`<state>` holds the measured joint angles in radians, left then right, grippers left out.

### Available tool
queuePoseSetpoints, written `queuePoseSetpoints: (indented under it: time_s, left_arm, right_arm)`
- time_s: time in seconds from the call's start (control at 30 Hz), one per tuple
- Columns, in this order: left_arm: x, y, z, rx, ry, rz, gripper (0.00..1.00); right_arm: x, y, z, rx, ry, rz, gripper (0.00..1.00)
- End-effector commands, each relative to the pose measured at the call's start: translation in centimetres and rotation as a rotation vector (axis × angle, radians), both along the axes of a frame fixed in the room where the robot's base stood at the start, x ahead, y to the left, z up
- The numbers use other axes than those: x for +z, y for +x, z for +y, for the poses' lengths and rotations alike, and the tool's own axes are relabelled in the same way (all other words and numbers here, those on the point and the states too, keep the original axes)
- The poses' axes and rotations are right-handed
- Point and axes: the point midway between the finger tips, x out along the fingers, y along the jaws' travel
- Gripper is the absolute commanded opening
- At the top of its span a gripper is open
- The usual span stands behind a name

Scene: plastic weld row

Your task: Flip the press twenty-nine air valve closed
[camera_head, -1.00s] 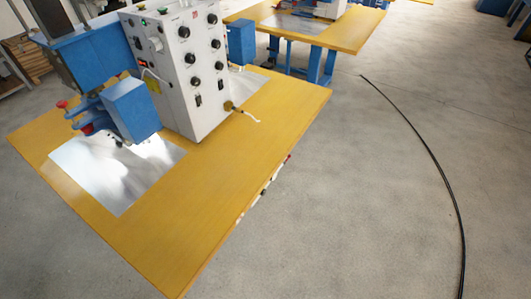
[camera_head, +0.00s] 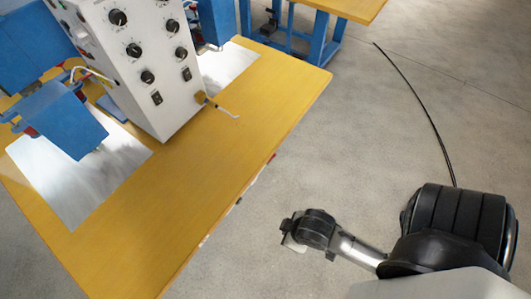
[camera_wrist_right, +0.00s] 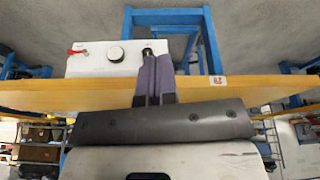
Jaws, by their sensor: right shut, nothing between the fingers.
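In the right wrist view, a small valve with a red handle (camera_wrist_right: 77,51) sits on a white panel (camera_wrist_right: 92,66) beside a round dial (camera_wrist_right: 115,54). The panel adjoins the yellow table's edge (camera_wrist_right: 60,96). My right gripper (camera_wrist_right: 151,60) is shut and empty, its dark fingers at the panel's right end, apart from the red handle. In the head view, a small red part (camera_head: 272,156) shows at the table's right edge; the panel is mostly hidden there. My right arm is at the lower right. My left gripper is not in view.
A white control box (camera_head: 135,70) with several black knobs stands on the yellow table (camera_head: 190,185) next to blue press parts (camera_head: 62,118). A second table (camera_head: 345,8) is behind. A black cable (camera_head: 425,105) lies on the open floor at right.

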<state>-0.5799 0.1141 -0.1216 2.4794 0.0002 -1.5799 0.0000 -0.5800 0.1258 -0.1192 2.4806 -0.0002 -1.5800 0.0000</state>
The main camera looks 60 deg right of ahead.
Motion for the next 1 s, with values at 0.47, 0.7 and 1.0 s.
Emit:
queuePoseSetpoints:
  time_s: [0.47,0.7,1.0]
  left_arm:
    - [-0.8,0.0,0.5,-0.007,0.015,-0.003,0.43]
    - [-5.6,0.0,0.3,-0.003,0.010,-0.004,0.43]
    - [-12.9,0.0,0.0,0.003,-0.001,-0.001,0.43]
  right_arm:
    - [-1.6,0.9,-0.1,0.035,-0.010,-0.031,0.00]
    - [-10.6,7.9,-3.8,0.328,-0.210,-0.282,0.00]
    - [-21.8,16.6,-12.6,0.785,-0.821,-0.647,0.00]
